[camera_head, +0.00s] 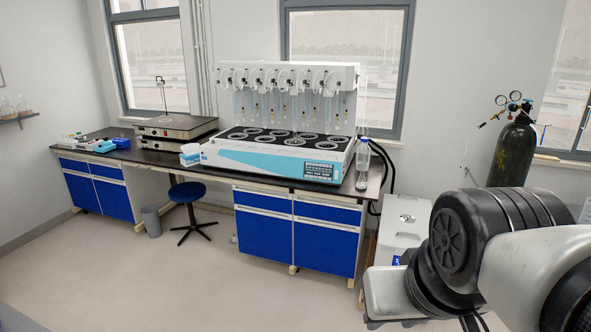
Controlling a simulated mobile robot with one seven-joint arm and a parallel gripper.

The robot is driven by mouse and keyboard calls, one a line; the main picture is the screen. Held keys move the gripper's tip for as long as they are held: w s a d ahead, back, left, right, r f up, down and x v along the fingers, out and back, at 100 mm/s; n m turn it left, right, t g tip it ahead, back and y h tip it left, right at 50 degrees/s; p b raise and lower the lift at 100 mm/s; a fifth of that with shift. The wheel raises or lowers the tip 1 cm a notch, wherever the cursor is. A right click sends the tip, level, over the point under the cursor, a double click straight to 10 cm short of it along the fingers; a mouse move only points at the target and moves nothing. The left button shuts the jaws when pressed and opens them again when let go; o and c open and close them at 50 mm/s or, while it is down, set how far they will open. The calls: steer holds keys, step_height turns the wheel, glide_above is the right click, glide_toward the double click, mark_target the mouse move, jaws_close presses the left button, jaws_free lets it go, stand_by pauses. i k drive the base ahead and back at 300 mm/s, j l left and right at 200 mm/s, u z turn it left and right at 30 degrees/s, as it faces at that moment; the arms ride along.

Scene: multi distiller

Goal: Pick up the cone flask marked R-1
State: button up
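No cone flask marked R-1 can be made out; no label is readable at this distance. Small glass vessels (22,104) stand on a wall shelf at the far left, too small to identify. A clear bottle-like vessel (362,168) with a bluish top stands at the right end of the bench, beside the distiller (270,158). The distiller has several round heating plates and a row of glass tubes above them. My arm fills the lower right of the view. My gripper does not show.
The black-topped bench (232,176) with blue cabinets runs along the back wall. A blue stool (187,193) and a grey bin (151,219) stand before it. A dark gas cylinder (513,152) and a white box (402,222) are at right. The floor in front is clear.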

mark_target(361, 183)
steer(key=i, duration=1.6)
steer(key=i+z, duration=0.25)
steer(key=i, duration=0.2)
steer(key=i+j+z, duration=0.25)
steer(key=i, duration=0.15)
steer(key=i+j+z, duration=0.25)
steer(key=i, duration=0.2)
steer(key=i+j+z, duration=0.65)
steer(key=l, duration=0.1)
